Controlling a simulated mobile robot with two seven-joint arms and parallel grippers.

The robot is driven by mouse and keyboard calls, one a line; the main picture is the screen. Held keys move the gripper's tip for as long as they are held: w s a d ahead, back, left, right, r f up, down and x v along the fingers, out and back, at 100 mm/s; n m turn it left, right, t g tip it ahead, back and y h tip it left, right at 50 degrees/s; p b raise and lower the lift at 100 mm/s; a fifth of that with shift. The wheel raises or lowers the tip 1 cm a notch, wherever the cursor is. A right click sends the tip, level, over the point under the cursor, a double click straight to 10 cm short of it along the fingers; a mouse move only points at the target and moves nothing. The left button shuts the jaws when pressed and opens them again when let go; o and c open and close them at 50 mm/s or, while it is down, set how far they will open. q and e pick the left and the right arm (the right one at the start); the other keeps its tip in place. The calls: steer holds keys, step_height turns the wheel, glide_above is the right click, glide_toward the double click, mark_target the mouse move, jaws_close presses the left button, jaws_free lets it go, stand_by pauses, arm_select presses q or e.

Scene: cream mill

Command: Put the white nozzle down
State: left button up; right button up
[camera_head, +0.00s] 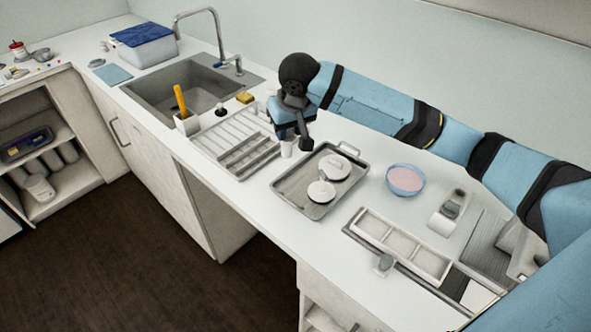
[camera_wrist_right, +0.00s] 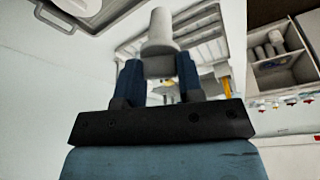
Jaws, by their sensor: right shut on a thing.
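The white nozzle (camera_wrist_right: 159,36) is held between the two dark blue fingers of my right gripper (camera_wrist_right: 158,72) in the wrist view. Its wide part is at the fingers and its narrower end points away from them. In the head view, my right gripper (camera_head: 291,132) is over the counter strip between the ribbed rack and the metal tray. A small white piece of the nozzle (camera_head: 286,150) shows below it, low over the counter. I cannot tell whether the nozzle touches the counter. My left gripper is not in view.
The light ribbed rack (camera_head: 226,136) stands left of the gripper. The metal tray (camera_head: 287,190) with two white round pieces is close on its right. A blue bowl (camera_head: 405,180) and a white divided box (camera_head: 372,225) stand farther right. The sink (camera_head: 165,98) is at the left.

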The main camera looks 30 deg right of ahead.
mark_target(290, 156)
step_height(290, 156, down, 9)
steer(key=shift+w+f, duration=0.1)
steer(key=shift+f, duration=0.05)
steer(key=shift+c, duration=0.3)
step_height(290, 156, down, 3)
steer(key=shift+f, duration=0.55)
steer(key=shift+c, duration=0.4)
jaws_close()
steer(key=o, duration=0.8)
jaws_free()
steer(key=shift+f, duration=0.1)
steer(key=o, duration=0.5)
steer(key=shift+c, duration=0.2)
steer(key=shift+r, duration=0.55)
steer(key=v, duration=1.1)
